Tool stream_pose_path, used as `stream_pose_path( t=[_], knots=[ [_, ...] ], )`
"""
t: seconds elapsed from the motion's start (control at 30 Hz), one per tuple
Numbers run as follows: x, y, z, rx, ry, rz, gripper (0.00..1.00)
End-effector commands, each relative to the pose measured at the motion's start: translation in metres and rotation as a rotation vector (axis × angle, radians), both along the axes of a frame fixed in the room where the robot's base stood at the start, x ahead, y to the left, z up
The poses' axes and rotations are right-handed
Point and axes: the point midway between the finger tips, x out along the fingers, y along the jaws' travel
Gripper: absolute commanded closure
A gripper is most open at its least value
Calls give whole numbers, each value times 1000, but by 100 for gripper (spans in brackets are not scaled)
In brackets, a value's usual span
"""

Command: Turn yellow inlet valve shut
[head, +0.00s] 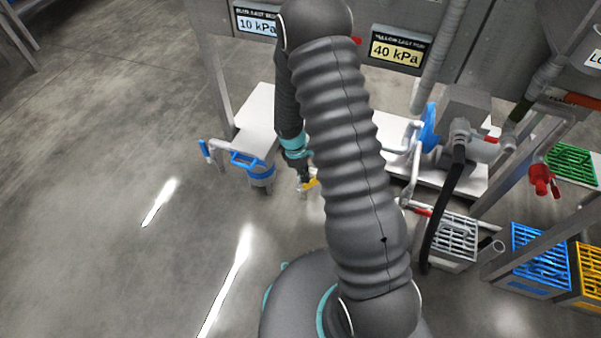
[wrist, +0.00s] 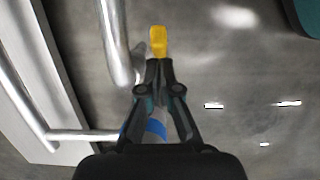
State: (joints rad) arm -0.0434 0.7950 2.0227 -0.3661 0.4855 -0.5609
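The yellow inlet valve shows as a small yellow handle (head: 311,184) low in the middle of the head view, partly hidden by my arm. In the wrist view the yellow handle (wrist: 158,40) stands out just past the fingertips. My gripper (head: 304,178) reaches down to it. In the wrist view the two fingers of my gripper (wrist: 159,64) are drawn together at the near end of the handle and appear closed on it. The valve body is mostly hidden behind the fingers.
A silver pipe (wrist: 114,45) runs close to the left of the fingers. A blue valve handle (head: 248,160) sits left of my gripper in the head view. A 40 kPa sign (head: 397,50) hangs above. Crates, including a blue one (head: 540,258), stand right. Open floor lies left.

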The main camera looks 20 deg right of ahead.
Motion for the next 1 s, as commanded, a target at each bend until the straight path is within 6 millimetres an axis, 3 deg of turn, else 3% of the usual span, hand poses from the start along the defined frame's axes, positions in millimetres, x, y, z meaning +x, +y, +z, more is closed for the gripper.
stream_pose_path(
  t=[0.13,1.0],
  knots=[
    [-8,-11,-2,82,-59,-7,100],
    [-37,-51,-40,76,-52,0,100]
  ],
)
